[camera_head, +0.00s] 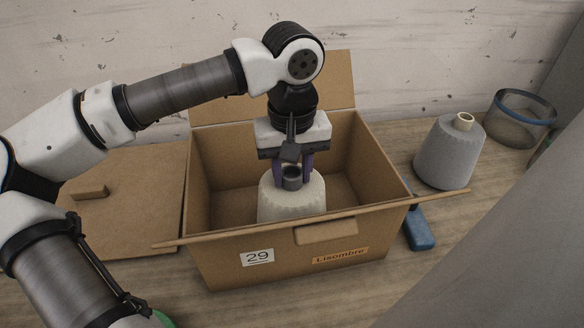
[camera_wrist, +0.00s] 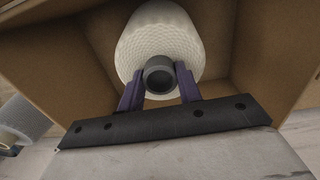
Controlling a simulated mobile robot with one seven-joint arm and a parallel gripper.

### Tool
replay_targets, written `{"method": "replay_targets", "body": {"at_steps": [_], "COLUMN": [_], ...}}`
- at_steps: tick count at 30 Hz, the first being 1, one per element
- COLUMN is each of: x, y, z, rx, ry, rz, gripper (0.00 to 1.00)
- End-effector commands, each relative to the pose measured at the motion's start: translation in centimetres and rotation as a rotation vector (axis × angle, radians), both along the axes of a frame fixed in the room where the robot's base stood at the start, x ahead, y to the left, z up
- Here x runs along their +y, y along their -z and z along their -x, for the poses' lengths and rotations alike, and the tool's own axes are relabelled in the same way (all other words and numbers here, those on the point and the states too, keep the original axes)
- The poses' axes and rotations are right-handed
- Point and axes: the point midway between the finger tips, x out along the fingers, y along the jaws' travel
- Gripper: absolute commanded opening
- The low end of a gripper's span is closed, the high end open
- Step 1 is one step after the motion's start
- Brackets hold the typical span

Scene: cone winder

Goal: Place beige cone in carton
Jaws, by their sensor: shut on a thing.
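The beige cone (camera_head: 291,200) is upright inside the open carton (camera_head: 225,262), near its front wall. It also shows in the wrist view (camera_wrist: 160,38), with its dark tube top (camera_wrist: 159,75) towards me. My gripper (camera_head: 293,178) points down into the carton and is shut on the cone's dark tube top, one purple finger on each side. The front wall hides the cone's base, so I cannot tell whether it touches the carton floor. The carton has a "29" label and a "Lisombre" label on its front.
A grey cone (camera_head: 449,155) stands on the wooden table right of the carton. A clear blue-rimmed container (camera_head: 521,118) is behind it. A blue object (camera_head: 419,230) lies against the carton's right side. A cardboard flap or lid (camera_head: 125,205) lies at left. A grey surface fills the right front.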

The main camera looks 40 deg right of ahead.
Motion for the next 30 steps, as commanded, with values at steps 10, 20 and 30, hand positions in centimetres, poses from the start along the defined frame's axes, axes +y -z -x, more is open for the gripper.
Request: {"method": "replay_targets", "body": {"at_steps": [10, 20, 30], "x": [0.0, -0.1, -0.1], "y": [0.1, -1.7, -8.9], "z": [0.0, -0.1, 0.0], "rx": [0.000, -0.002, -0.001], "ry": [0.000, -0.001, -0.001], "rz": [0.000, 0.003, 0.002], "gripper": [0.56, 0.56, 0.56]}}
